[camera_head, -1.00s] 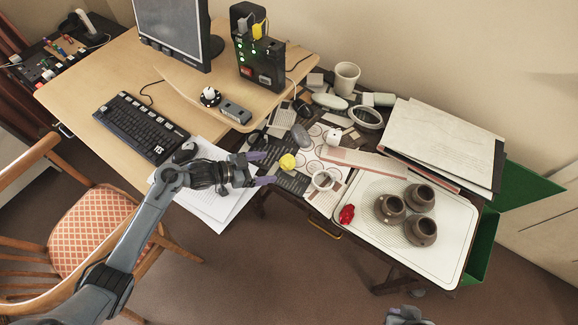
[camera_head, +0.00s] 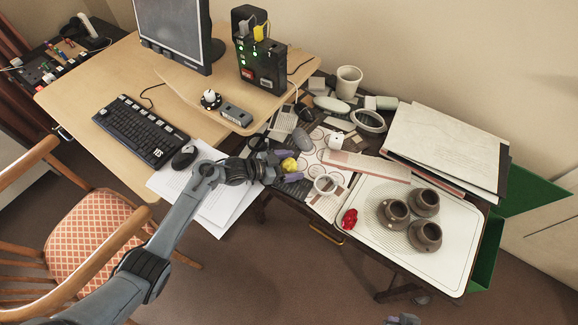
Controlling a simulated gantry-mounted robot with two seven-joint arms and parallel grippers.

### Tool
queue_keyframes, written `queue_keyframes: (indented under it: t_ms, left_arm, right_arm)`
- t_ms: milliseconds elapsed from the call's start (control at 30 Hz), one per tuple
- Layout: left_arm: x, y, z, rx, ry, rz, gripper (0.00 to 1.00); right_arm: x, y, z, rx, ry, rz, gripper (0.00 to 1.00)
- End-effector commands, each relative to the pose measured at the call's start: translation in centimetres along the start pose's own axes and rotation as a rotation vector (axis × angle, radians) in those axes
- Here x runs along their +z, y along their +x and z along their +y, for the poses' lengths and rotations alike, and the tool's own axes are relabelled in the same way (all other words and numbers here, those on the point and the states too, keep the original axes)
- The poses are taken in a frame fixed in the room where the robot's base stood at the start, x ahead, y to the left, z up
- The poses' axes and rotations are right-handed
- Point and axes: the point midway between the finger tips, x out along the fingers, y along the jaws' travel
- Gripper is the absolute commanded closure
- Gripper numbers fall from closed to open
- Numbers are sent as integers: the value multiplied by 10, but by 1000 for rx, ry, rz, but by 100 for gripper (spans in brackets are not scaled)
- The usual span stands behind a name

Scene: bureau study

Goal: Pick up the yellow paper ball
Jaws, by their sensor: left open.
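The yellow paper ball (camera_head: 289,164) is small and crumpled. It lies on the cluttered dark side table, on or beside flat papers. My left gripper (camera_head: 288,166) reaches in from the left with its purple-tipped fingers open. One finger shows on the far side of the ball and one on the near side, so the ball appears between the fingertips. I cannot tell whether the fingers touch it. Of my right arm, only a small grey part shows at the bottom edge; its jaws cannot be made out.
A red crumpled ball (camera_head: 349,219) and three brown pots (camera_head: 424,203) stand on a white tray (camera_head: 390,250) to the right. The desk (camera_head: 85,85) with keyboard (camera_head: 140,130) is left.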

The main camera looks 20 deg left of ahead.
Motion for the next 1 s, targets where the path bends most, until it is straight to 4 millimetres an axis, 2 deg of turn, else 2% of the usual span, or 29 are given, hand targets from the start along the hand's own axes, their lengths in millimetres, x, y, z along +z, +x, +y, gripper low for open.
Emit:
queue_keyframes:
  t_ms: [300, 600, 667, 1000]
  left_arm:
    - [0, 3, 0, 0, 0, -1, 16]
    - [0, 3, 0, -1, 0, 0, 62]
    - [0, 3, 0, -1, 0, 0, 69]
    - [0, 3, 0, -1, 0, 0, 70]
  right_arm:
    - [1, 1, 2, 5, -7, -1, 100]
    - [1, 1, 3, 9, -11, -2, 100]
    - [1, 1, 3, 9, -11, -2, 100]
    - [0, 1, 1, 4, -5, -1, 100]
